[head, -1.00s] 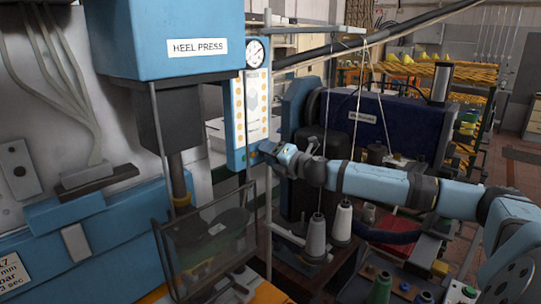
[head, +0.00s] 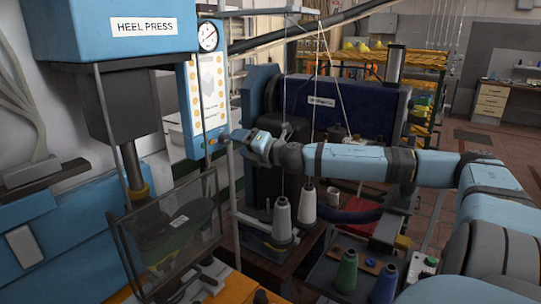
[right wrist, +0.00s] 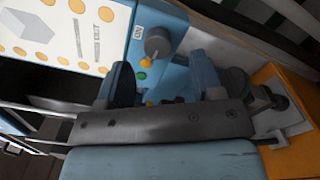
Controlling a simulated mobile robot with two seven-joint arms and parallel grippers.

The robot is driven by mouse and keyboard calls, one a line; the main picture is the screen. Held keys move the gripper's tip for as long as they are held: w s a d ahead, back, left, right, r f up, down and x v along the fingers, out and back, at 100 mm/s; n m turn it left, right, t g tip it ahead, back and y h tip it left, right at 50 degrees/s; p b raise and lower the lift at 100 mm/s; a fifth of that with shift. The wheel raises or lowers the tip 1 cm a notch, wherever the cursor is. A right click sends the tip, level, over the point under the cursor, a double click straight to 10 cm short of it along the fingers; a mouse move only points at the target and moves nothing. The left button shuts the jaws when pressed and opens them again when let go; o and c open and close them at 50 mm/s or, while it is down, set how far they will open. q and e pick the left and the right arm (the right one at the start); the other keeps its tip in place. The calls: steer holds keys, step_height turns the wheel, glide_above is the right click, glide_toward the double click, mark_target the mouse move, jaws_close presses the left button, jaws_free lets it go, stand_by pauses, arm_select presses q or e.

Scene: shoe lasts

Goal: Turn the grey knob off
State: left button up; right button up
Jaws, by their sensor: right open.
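The grey knob (right wrist: 158,43) is on the blue face of a control panel (right wrist: 178,18) in the right wrist view. A small label reading "ON" (right wrist: 138,32) is beside it. I cannot tell the knob's exact setting. My right gripper (right wrist: 164,78) is open, with its two dark fingers apart and pointing toward the panel. The knob shows beyond the gap between the fingertips and looks untouched. In the head view my right gripper (head: 238,138) is at the lower right edge of the panel (head: 205,88), and the knob cannot be made out there. My left gripper is not in view.
A green button (right wrist: 143,76) is close to the knob. The heel press (head: 120,27) and its clear guard (head: 170,232) stand left of the arm. Thread cones (head: 282,220) stand below my forearm. A thin upright post is near the gripper.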

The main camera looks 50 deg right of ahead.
steer(key=s+p, duration=0.4)
steer(key=s, duration=0.5)
steer(key=shift+s+d, duration=0.15)
steer(key=shift+s, duration=0.2)
stand_by(0.8)
